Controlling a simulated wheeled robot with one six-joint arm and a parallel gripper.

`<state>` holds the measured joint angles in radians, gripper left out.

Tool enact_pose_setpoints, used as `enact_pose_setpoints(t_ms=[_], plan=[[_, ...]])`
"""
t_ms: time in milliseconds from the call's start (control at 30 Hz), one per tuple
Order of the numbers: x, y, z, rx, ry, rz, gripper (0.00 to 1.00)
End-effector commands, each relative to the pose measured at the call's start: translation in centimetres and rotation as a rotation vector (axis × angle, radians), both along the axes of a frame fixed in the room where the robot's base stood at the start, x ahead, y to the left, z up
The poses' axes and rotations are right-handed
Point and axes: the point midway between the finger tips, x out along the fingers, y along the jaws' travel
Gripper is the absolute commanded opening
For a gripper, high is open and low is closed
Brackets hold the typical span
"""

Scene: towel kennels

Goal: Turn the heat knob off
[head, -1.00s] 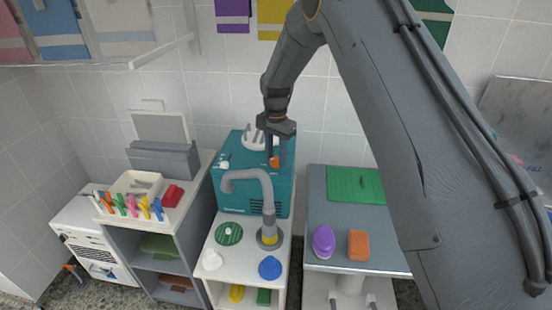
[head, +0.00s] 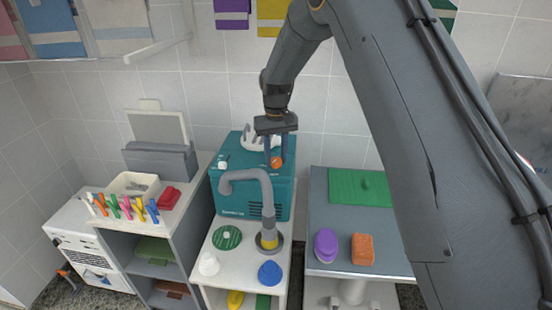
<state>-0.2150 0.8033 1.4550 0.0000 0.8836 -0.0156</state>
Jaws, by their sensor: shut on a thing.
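A teal machine (head: 238,195) stands at the back of a white stand, behind a grey bent spout. An orange knob (head: 277,162) sits on its top at the right, and a white knob (head: 223,166) on its top at the left. The view does not show which one is the heat knob. My gripper (head: 276,160) points down from above, its fingers on either side of the orange knob and shut on it. The knob's marking and exact angle are too small to tell.
The grey spout (head: 246,176) rises in front of the machine. A green disc (head: 227,238), a white knob-like piece (head: 208,264) and a blue one (head: 270,272) are on the white stand. A purple piece (head: 326,245) and an orange block (head: 362,249) lie on the table at right.

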Motion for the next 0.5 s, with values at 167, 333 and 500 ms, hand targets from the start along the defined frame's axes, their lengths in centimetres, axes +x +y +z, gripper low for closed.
enact_pose_setpoints(t_ms=[167,333,500], plan=[[0.08,0.03,0.07,0.001,-0.002,0.143,0.1],[0.06,0.02,0.07,0.001,-0.002,0.251,0.1],[0.05,0.02,0.08,0.0,-0.001,0.324,0.1]])
